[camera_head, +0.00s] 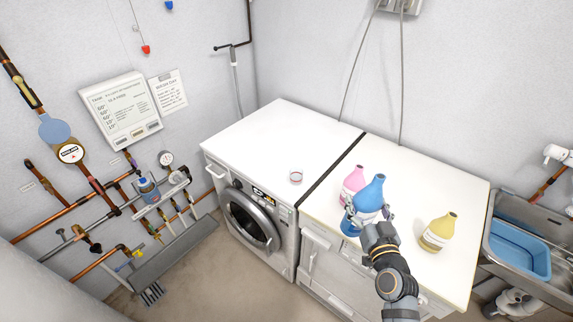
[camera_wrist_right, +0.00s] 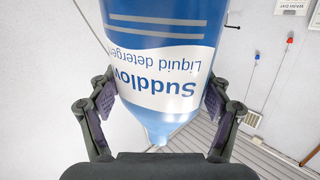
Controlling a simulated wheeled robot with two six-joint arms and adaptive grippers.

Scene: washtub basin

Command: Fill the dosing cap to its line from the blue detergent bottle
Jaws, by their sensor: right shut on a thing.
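The blue detergent bottle (camera_head: 371,190) is at the left part of the white counter, near its front edge, neck up and slightly tilted in the head view. I cannot tell whether its base touches the counter. My right gripper (camera_head: 368,214) is shut on its body. In the right wrist view the bottle (camera_wrist_right: 165,70) fills the middle, its label upside down, with the fingers of my right gripper (camera_wrist_right: 158,105) on both sides. The small clear dosing cap (camera_head: 296,177) stands on the white washing machine top; its fill level is too small to tell. My left gripper is not in view.
A pink bottle (camera_head: 352,182) stands close behind the blue one. A yellow bottle (camera_head: 438,231) stands to the right on the counter (camera_head: 440,190). A sink with a blue basin (camera_head: 520,250) is at far right. The washing machine top (camera_head: 270,135) is clear around the cap.

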